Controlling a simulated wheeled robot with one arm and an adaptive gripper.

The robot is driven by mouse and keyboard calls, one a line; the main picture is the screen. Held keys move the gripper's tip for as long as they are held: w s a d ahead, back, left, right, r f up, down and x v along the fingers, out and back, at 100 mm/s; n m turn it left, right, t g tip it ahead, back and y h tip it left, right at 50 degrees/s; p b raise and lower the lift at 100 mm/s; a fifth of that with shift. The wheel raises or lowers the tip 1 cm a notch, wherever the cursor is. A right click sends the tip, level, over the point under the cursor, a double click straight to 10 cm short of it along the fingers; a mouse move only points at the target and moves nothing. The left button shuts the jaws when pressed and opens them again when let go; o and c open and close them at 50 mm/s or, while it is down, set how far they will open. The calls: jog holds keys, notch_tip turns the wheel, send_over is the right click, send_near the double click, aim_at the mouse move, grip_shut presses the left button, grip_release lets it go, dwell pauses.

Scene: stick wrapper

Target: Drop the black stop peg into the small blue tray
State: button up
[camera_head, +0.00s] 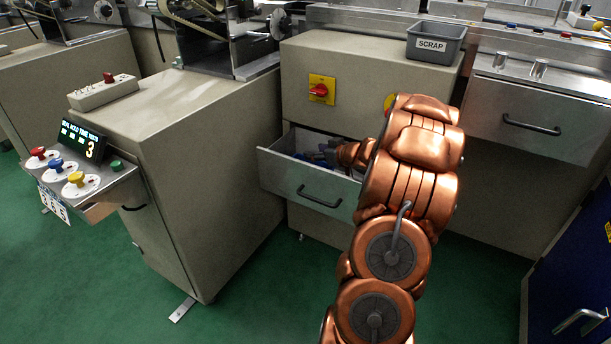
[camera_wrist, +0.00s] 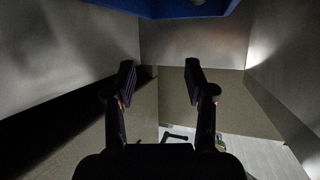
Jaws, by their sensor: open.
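My gripper (camera_wrist: 160,80) is open, with its two dark fingers apart and nothing seen between the tips. In the head view my arm reaches over the open drawer (camera_head: 285,172), and the wrist hides part of its inside. A blue thing (camera_wrist: 185,8) crosses the top of the wrist view; it may be the small blue tray, but only an edge shows. Blue items (camera_head: 325,157) also show inside the drawer. A small dark bent piece (camera_wrist: 176,137) shows low between the fingers; I cannot tell whether it is the black stop peg.
Plain grey walls surround the gripper in the wrist view, with a pale surface (camera_wrist: 258,155) at lower right. A grey SCRAP bin (camera_head: 435,44) stands on the machine top. A shut drawer (camera_head: 535,110) is at right. Green floor (camera_head: 250,300) is clear in front.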

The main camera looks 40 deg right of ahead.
jog(key=v, duration=1)
jog(key=shift+w, duration=0.1)
jog(key=w+a+r+m+g+h+p, duration=0.1)
jog(key=w+r+h+p, duration=0.1)
jog(key=r+p, duration=0.45)
jog(key=w+a+r+g+h+p, duration=0.2)
jog(key=r+p, duration=0.2)
jog(key=r, duration=0.5)
jog(key=s+a+r+m+g+h+p, duration=0.1)
jog(key=s+a+r+g+h+p, duration=0.15)
jog(key=a+r+p, duration=0.55)
jog(key=s+a+r+g+y+p, duration=0.2)
jog(key=s+a+r+g+p, duration=0.1)
jog(key=s+a, duration=0.6)
jog(key=s+a+r+n+g+y+p, duration=0.1)
jog(key=s+a+r+p, duration=0.5)
jog(key=a, duration=0.7)
jog(key=s+a+r+n+g+y+p, duration=0.1)
jog(key=s+a+r+g+y+p, duration=0.3)
jog(key=s+a+p, duration=0.4)
jog(key=s+a+r+g, duration=0.1)
jog(key=s+a+g, duration=0.1)
jog(key=s, duration=0.4)
jog(key=shift+s+a, duration=0.2)
jog(key=shift+a, duration=0.2)
jog(key=shift+c, duration=0.2)
